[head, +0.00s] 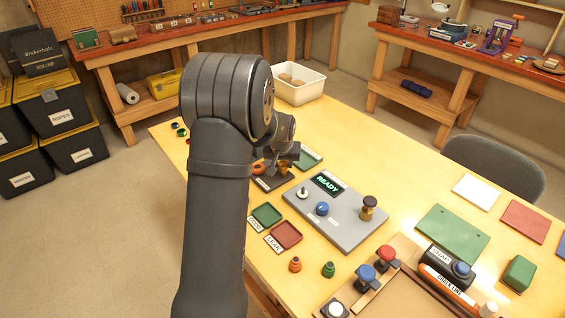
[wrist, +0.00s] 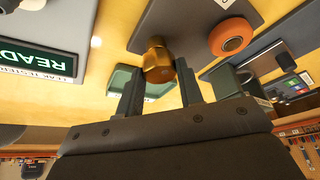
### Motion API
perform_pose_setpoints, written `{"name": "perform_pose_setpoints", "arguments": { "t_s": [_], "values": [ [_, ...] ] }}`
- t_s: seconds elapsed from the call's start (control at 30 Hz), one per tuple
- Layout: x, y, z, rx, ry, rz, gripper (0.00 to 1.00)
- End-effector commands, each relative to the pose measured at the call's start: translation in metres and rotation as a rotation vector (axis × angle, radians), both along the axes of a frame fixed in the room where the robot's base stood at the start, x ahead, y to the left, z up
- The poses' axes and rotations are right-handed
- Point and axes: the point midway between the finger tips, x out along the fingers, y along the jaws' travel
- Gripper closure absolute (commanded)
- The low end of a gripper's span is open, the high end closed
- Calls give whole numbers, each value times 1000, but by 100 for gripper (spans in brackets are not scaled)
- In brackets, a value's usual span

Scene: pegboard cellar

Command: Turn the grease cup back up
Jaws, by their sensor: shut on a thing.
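A brass-coloured grease cup (wrist: 158,62) is between the two dark fingers of my gripper (wrist: 157,78) in the wrist view. The fingers are shut on its sides. Its rounded body and a narrower end show in front of a dark grey plate (wrist: 200,18). I cannot tell whether it touches the plate or which end is its top. In the head view my gripper (head: 284,163) is low over the dark plate at the table's far left side, and the cup is mostly hidden there by my arm.
An orange ring (wrist: 232,37) sits on the plate beside the cup. Green (head: 267,215) and red (head: 283,235) trays lie nearer. A white bin (head: 298,88) stands behind.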

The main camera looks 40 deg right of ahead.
Motion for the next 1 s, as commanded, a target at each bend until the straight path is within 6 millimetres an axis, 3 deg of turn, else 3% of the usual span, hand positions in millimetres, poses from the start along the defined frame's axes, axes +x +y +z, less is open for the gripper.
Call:
{"name": "perform_pose_setpoints", "arguments": {
  "t_s": [1.0],
  "values": [
    [-2, -6, -1, 0, 1, 951, 89]
  ]
}}
